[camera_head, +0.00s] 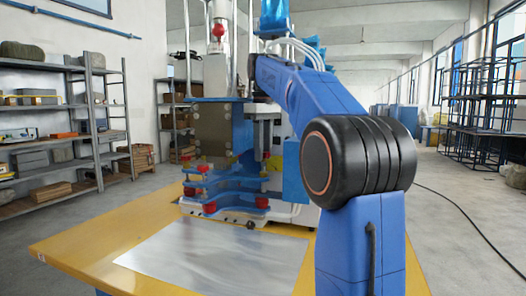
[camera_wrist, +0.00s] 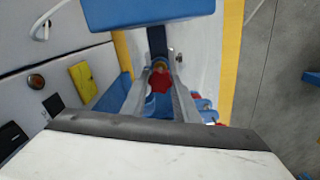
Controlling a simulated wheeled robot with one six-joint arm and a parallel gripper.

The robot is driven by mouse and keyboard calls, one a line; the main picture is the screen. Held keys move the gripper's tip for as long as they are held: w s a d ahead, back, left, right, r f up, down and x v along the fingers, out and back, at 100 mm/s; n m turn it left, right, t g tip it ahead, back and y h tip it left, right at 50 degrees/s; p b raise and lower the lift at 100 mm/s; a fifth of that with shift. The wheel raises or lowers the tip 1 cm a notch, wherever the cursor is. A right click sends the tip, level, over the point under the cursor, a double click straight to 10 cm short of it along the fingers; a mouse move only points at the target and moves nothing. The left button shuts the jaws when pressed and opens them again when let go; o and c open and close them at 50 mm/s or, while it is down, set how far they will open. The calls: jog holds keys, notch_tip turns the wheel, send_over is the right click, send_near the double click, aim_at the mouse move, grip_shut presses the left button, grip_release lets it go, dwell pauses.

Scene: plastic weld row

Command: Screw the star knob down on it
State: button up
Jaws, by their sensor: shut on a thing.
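In the wrist view my gripper (camera_wrist: 160,72) points down at a blue fixture (camera_wrist: 160,111). Its two long grey fingers close in on a red star knob (camera_wrist: 159,82), and it is shut on that knob. The thread or stud under the knob is hidden, so I cannot tell how it sits on the part below. In the head view the blue fixture (camera_head: 232,187) with several red knobs stands at the front of the welding machine (camera_head: 212,130). My arm covers part of the machine there, and I cannot make out my fingers.
The yellow table (camera_head: 75,246) carries a bare metal sheet (camera_head: 215,258) in front of the machine. Blue machine parts (camera_wrist: 107,14) stand close around my gripper in the wrist view. Loaded shelves (camera_head: 98,125) are at the left, with dark metal frames (camera_head: 485,110) at the right.

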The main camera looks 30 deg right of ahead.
aim_at(264, 159)
jog(key=shift+f, duration=0.2)
jog(key=shift+f, duration=0.45)
jog(key=shift+f, duration=0.85)
dwell(1.7)
jog(key=m, duration=0.4)
jog(key=shift+m, duration=0.3)
jog(key=m, duration=0.9)
jog(key=shift+d+m, duration=0.1)
jog(key=shift+m, duration=0.3)
jog(key=m, duration=0.5)
jog(key=shift+s, duration=0.1)
